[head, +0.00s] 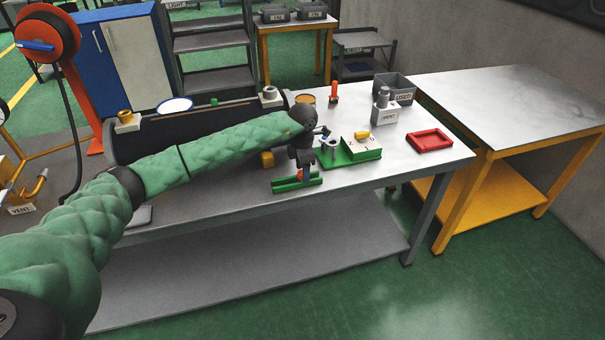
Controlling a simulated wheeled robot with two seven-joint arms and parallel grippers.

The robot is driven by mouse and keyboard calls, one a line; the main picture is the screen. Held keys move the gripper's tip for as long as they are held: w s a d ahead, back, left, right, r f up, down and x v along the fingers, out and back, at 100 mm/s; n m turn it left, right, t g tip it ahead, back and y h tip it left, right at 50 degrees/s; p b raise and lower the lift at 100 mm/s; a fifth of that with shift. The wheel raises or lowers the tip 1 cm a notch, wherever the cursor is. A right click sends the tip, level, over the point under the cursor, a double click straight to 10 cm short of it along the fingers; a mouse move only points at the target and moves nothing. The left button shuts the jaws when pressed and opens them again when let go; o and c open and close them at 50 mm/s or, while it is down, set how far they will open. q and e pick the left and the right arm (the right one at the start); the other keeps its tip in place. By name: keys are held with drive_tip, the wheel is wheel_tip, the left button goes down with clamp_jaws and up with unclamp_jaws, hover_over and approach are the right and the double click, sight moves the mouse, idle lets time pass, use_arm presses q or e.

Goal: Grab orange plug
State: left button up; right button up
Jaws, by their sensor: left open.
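An upright orange-red flanged cylinder (334,91), which looks like the orange plug, stands near the back of the grey workbench (420,165). My left arm, in a green quilted sleeve, reaches across the bench from the left. My left gripper (305,172) is open and points down over a small green rail block (283,186) near the front edge. It is well in front of the orange-red cylinder and apart from it. A small red piece shows by the fingers, too small to make out. My right gripper is out of view.
A green fixture (345,157) with a grey ring part and a yellow piece (362,135) stands right of my gripper. A dark trough (140,142) lies behind my arm.

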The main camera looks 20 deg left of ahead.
use_arm(q)
drive_tip(key=shift+f, duration=0.25)
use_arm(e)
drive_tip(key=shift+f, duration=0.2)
use_arm(q)
drive_tip(key=c, duration=1.1)
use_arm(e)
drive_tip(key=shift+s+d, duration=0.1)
use_arm(q)
drive_tip(key=shift+r, duration=0.1)
